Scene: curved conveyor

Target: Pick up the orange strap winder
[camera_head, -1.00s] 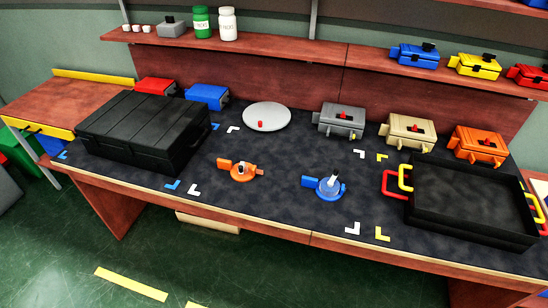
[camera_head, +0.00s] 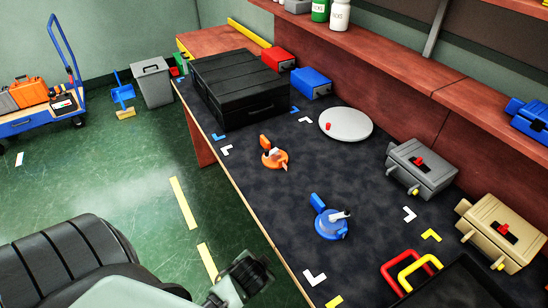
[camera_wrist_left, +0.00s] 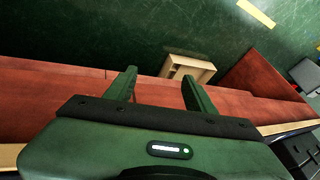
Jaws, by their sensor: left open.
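My right gripper is not in view.
A black closed case (camera_head: 238,88) stands behind the orange winder, with red and blue boxes beside it. A round grey plate (camera_head: 346,125) lies to the right. Grey and tan boxes line the back. A black tray (camera_head: 450,288) with red and yellow handles is at the bottom right.

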